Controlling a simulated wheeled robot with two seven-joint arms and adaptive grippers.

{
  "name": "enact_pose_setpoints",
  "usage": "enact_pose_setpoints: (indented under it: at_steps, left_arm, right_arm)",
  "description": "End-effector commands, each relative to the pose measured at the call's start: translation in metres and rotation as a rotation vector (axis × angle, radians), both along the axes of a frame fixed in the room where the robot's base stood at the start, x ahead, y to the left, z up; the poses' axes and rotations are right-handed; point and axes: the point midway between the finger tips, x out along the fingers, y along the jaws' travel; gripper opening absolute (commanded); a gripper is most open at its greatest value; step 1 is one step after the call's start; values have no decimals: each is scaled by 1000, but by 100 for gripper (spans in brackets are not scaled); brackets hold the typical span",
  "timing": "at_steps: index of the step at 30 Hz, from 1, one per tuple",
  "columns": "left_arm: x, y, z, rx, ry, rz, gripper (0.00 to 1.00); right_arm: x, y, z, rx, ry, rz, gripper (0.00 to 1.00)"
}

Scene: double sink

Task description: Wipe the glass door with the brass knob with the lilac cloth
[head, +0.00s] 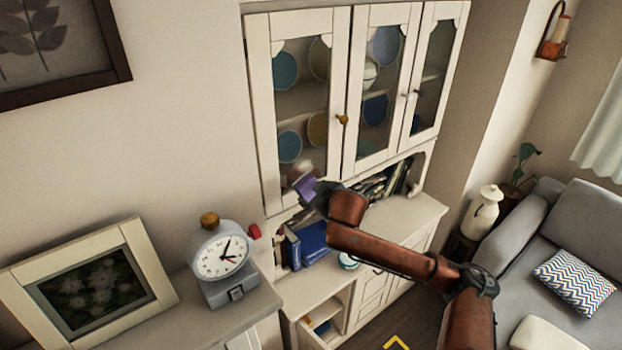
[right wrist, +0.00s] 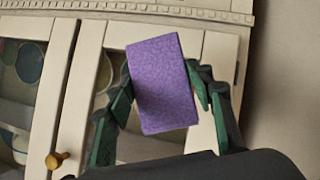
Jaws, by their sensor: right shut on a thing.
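The glass door with the brass knob (head: 342,119) is the left door (head: 299,97) of a cream wall cabinet, and it is closed. My right gripper (head: 312,193) is at the lower part of this door, shut on the lilac cloth (head: 304,187). In the right wrist view the cloth (right wrist: 163,83) is a flat purple block between the green fingers, in front of the door, with the brass knob (right wrist: 57,160) at lower left. I cannot tell whether the cloth touches the glass. A pale pinkish patch shows just above the cloth. My left gripper is not in view.
A middle door (head: 382,85) with a white knob and a right door stand beside it. Below are blue books (head: 312,241) on a counter. A grey clock (head: 222,257) and a framed picture (head: 95,290) stand at left. A sofa (head: 555,255) is at right.

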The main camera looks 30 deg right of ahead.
Motion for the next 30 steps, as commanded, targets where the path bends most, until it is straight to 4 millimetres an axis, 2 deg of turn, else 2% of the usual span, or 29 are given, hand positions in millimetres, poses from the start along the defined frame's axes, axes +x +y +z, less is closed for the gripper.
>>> enact_pose_setpoints:
  at_steps: [1, 5, 10, 21, 30]
  left_arm:
    - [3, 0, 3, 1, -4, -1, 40]
    - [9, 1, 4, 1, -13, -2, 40]
    - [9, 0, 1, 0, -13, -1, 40]
    - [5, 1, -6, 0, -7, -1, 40]
    - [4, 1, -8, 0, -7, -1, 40]
  right_arm:
    - [0, -5, 9, -10, -1, -2, 29]
    - [1, -11, 15, -18, -2, -5, 29]
    - [11, -12, 14, -17, -1, -9, 29]
    - [48, -7, 14, -17, -2, -6, 29]
    - [58, -5, 14, -17, -1, -3, 29]
